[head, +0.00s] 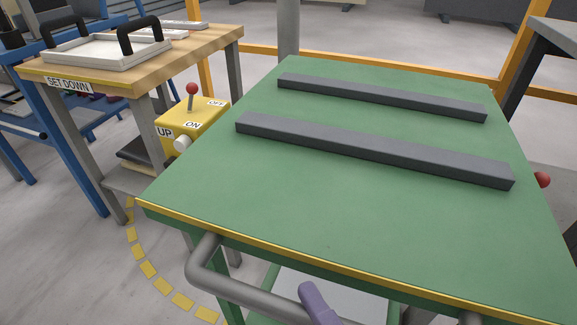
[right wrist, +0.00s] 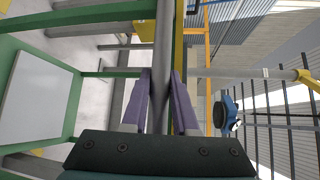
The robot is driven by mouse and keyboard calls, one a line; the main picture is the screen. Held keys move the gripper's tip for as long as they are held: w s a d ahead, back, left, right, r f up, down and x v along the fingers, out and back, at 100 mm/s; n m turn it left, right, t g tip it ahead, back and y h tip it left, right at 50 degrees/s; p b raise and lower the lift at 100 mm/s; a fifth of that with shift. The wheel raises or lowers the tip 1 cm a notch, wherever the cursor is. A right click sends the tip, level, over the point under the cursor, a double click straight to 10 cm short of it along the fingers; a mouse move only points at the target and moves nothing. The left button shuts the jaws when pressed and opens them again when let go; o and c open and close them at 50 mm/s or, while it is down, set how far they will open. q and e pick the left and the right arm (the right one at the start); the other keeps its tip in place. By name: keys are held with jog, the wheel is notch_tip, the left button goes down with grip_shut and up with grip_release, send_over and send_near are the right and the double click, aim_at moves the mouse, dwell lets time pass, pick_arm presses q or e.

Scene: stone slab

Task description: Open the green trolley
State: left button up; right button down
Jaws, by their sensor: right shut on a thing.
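The green trolley (head: 330,190) fills the middle and right of the head view, with a flat green top edged in yellow. Two dark grey bars (head: 370,150) lie across its top. A grey tubular handle (head: 215,280) runs along its near side. My right gripper (head: 318,303) is at this handle, and only a purple finger shows at the bottom edge of the head view. In the right wrist view its two purple fingers (right wrist: 162,85) are shut on the handle (right wrist: 163,45), one on each side. My left gripper is out of view.
A wooden table (head: 150,75) marked SET DOWN, with a white handled tray (head: 105,50), stands at the left. A yellow control box (head: 190,125) with a red-knobbed lever (head: 192,90) is beside the trolley. Yellow dashes (head: 148,269) mark the floor.

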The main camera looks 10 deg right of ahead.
jog(key=shift+s+a+r, duration=0.1)
jog(key=shift+s+a, duration=0.55)
jog(key=shift+s, duration=0.25)
jog(key=c, duration=0.7)
grip_release()
jog(key=p+v, duration=0.1)
jog(key=v, duration=0.9)
